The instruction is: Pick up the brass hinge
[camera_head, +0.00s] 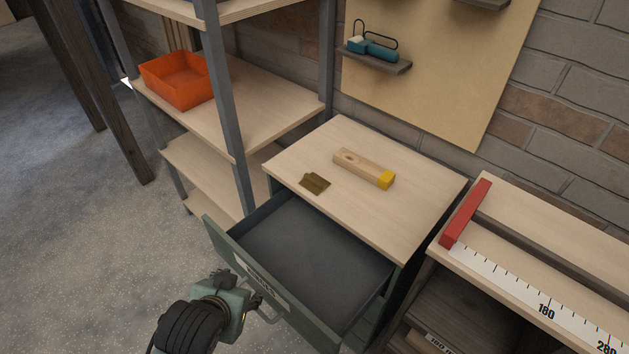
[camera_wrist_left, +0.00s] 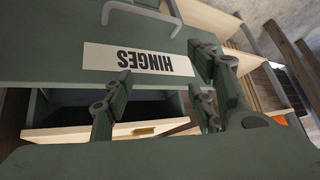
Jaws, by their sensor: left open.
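The brass hinge (camera_head: 314,183) lies flat on the wooden top of the green drawer cabinet, near its front left edge. In the left wrist view, a small brassy patch, likely the hinge (camera_wrist_left: 145,130), shows on the wooden top beyond the drawer. My left gripper (camera_head: 246,288) is open and empty. It is low in front of the open drawer's front panel, close to the handle, below and in front of the hinge. Its spread fingers (camera_wrist_left: 160,95) show against the drawer front in the wrist view. My right gripper is not in view.
The pulled-out drawer (camera_head: 310,250) is empty and labelled HINGES (camera_wrist_left: 138,61). A wooden block with a yellow end (camera_head: 363,168) lies behind and right of the hinge. A shelf rack with an orange bin (camera_head: 178,80) stands left. A bench with a ruler (camera_head: 540,300) is right.

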